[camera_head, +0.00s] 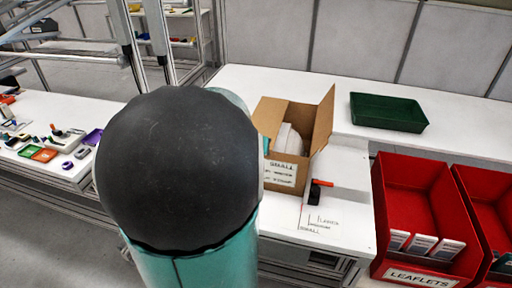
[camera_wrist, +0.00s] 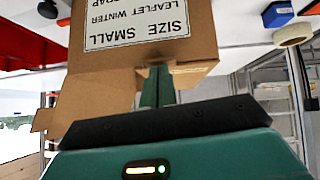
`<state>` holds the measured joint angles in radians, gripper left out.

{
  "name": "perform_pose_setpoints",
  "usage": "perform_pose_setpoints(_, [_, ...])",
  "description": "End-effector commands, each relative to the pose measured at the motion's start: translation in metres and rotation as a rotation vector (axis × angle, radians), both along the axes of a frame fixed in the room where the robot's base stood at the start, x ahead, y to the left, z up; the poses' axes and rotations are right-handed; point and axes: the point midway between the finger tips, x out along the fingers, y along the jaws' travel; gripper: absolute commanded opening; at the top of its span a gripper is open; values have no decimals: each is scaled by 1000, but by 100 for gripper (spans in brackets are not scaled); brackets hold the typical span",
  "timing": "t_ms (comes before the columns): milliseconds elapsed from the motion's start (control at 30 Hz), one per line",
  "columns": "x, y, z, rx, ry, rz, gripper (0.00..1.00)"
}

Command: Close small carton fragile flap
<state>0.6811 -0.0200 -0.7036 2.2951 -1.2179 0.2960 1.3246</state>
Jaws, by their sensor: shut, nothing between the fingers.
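The small carton (camera_head: 284,176) is brown cardboard and stands on the white bench, its top open. A tall flap (camera_head: 323,118) stands raised on its right side, and a pale shell (camera_head: 291,138) sits inside. In the wrist view the carton (camera_wrist: 200,30) appears upside down, with its "SIZE SMALL" label (camera_wrist: 137,22). My gripper (camera_wrist: 157,80) is shut and empty, its teal fingertips at the carton's edge below the label; I cannot tell whether they touch. I see no readable "fragile" mark.
A dark green tray (camera_head: 388,112) lies behind right of the carton. Red leaflet bins (camera_head: 418,178) stand at the right.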

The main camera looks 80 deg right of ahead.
Motion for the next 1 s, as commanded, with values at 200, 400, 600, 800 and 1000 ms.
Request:
perform_pose_setpoints(200, [0, 0, -1, 2, 1, 0, 0])
perform_pose_setpoints(400, [0, 0, 5, 0, 0, 0, 0])
perform_pose_setpoints(600, [0, 0, 14, 0, 0, 0, 0])
perform_pose_setpoints(800, [1, 0, 17, 0, 1, 1, 0])
perform_pose_setpoints(1000, [5, 0, 28, -2, 0, 0, 0])
